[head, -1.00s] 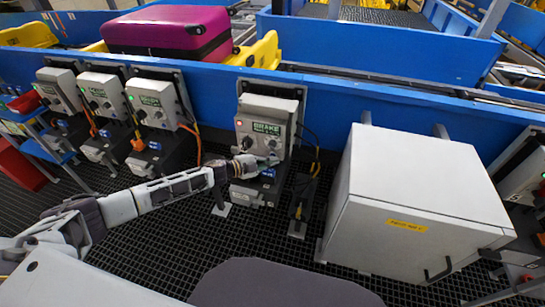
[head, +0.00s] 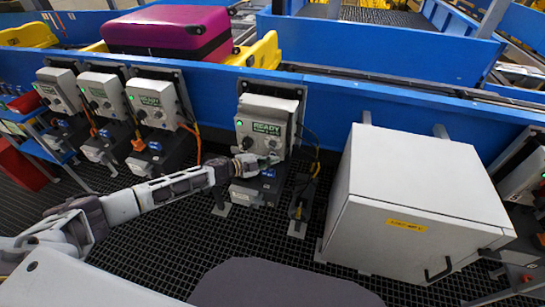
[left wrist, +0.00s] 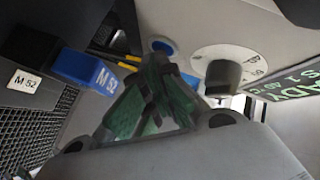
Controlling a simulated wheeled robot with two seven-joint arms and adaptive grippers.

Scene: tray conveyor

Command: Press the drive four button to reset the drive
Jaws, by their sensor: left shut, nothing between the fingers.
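The drive box (head: 267,108) with a lit green READY display (head: 266,128) stands on the blue conveyor wall, apart from the other drive boxes. My left gripper (head: 274,160) is shut and empty at the lower front of this box. In the left wrist view the gripper (left wrist: 158,58) points at a round blue button (left wrist: 163,47) on the box's grey face. The fingertips lie just below the button in that picture; I cannot tell if they touch it. A rotary knob (left wrist: 222,77) sits right of the button. My right gripper is not in view.
Several similar drive boxes (head: 152,97) stand to the left. A large white cabinet (head: 410,180) stands to the right. A magenta suitcase (head: 165,30) lies in a yellow tray (head: 262,50) on the conveyor. A blue M 52 tag (left wrist: 86,68) is beside the gripper.

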